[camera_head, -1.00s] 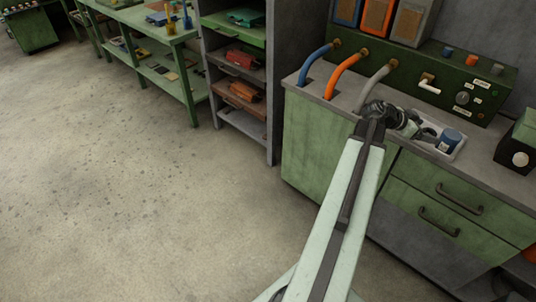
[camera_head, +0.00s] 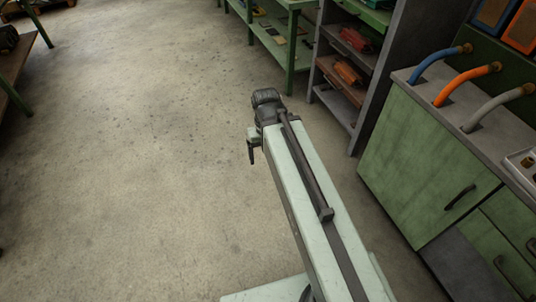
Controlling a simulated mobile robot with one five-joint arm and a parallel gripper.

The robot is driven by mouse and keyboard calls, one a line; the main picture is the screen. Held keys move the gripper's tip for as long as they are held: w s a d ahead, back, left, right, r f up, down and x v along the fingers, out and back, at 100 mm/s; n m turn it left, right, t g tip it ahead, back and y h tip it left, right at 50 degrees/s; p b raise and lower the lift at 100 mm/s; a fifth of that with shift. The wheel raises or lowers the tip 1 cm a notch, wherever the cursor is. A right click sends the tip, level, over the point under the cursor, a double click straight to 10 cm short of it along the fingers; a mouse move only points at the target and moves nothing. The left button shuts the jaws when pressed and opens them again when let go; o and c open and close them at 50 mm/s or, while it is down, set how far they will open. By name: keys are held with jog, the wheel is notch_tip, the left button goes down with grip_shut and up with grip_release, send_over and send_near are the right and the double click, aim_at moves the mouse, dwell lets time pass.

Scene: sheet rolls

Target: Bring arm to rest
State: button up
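My arm (camera_head: 318,205), pale green with a dark rod along its top, reaches forward from the bottom of the view over the open floor. Its dark wrist joint is at the far end. My gripper (camera_head: 252,155) hangs below the wrist, mostly hidden behind the arm's end. Only a pale piece and a dark finger-like part show, so whether it is open or shut is unclear. I see nothing held in the visible part.
A green cabinet (camera_head: 424,160) with blue, orange and grey hoses stands at the right. A grey shelf unit (camera_head: 381,85) and green bench (camera_head: 291,50) stand behind. A table (camera_head: 20,58) edges in at left. The concrete floor (camera_head: 150,180) is clear.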

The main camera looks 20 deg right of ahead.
notch_tip(320, 180, up, 12)
jog(key=p, duration=1.2)
